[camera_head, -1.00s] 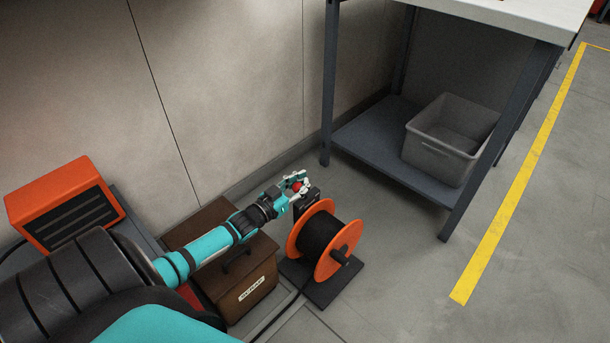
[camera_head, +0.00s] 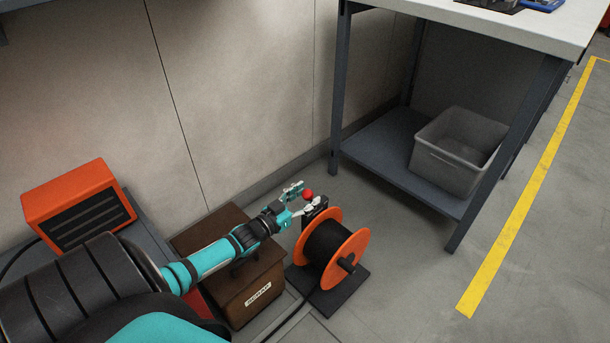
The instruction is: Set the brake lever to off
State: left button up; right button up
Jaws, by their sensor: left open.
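A cable reel with orange flanges (camera_head: 350,250) and a black drum stands on a dark base plate (camera_head: 340,295) on the floor. A red ball knob (camera_head: 308,196) shows just behind the reel, at the top of a dark bracket (camera_head: 314,212); I take it for the brake lever's end. The lever's shaft is mostly hidden and its setting is not readable. My left gripper (camera_head: 303,197) is open, its fingers at the knob, one on either side in the picture. I cannot tell whether they touch it. My right gripper is not in view.
A brown box with a label (camera_head: 257,295) stands under my left arm. An orange unit (camera_head: 75,205) is at the left. A workbench (camera_head: 520,25) with a grey bin (camera_head: 455,155) on its lower shelf stands at the right. Floor right of the reel is clear up to the yellow line.

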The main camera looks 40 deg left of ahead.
pick_arm(q)
jog(key=shift+w+r, duration=0.1)
jog(key=s, duration=0.7)
jog(key=shift+s+a, duration=0.25)
